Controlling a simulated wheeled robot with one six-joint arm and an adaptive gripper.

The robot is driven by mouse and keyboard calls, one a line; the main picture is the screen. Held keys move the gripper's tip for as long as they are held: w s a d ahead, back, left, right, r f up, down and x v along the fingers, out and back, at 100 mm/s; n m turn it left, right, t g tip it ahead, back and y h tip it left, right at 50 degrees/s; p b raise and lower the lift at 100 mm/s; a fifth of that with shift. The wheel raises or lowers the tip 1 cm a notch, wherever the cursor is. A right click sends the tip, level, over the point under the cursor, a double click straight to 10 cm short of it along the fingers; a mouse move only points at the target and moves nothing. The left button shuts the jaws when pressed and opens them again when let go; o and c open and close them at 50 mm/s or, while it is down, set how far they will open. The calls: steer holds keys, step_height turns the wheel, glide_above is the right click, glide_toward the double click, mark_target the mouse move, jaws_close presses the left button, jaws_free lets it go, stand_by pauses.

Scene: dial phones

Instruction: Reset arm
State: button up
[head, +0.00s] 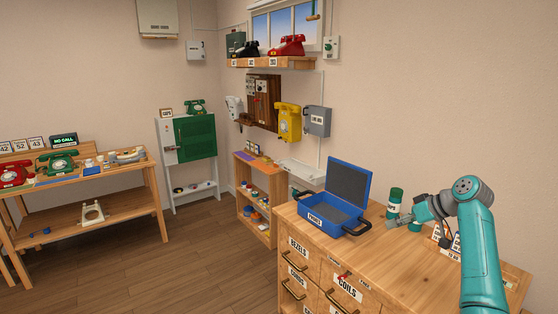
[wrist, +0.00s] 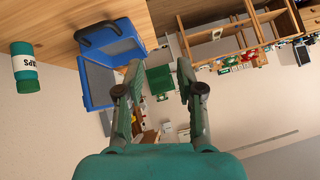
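My gripper (head: 400,222) is at the end of my teal arm, over the wooden drawer cabinet (head: 400,262) on the right in the head view. In the wrist view my gripper (wrist: 160,72) has its two fingers well apart, with nothing between them. A green and white canister labelled "CAPS" (head: 394,203) stands on the cabinet top just behind the gripper. The canister also shows at the left of the wrist view (wrist: 25,68). The wrist picture is upside down. Whether the gripper touches the cabinet top cannot be told.
An open blue case (head: 350,181) lies on the cabinet's left part. Labelled cards (head: 442,236) stand beside my arm. A shelf with phones (head: 272,63), a yellow wall phone (head: 289,123) and a green cabinet (head: 195,137) are farther off. A phone bench (head: 90,178) stands left; the floor between is clear.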

steer(key=s+a+f+m+t+h, duration=0.1)
steer(key=s+a+f+m, duration=0.2)
steer(key=f, duration=1)
steer(key=s+a+f+m+t+h, duration=0.1)
steer(key=s+a+f, duration=0.35)
steer(key=f, duration=0.85)
steer(key=s+a+f+m+t+h, duration=0.1)
steer(key=s+a+f+h, duration=0.15)
steer(key=s+f, duration=0.65)
steer(key=s+a+f+m+t+h, duration=0.1)
steer(key=s+a+f, duration=0.3)
steer(key=s, duration=0.8)
steer(key=s+a+r+t+h, duration=0.1)
steer(key=s+r+t+h, duration=0.1)
steer(key=s, duration=2.1)
steer(key=s+a+r+t, duration=0.2)
steer(key=s+r, duration=1.5)
steer(key=r, duration=0.2)
steer(key=shift+n+y, duration=0.3)
steer(key=shift+y, duration=0.05)
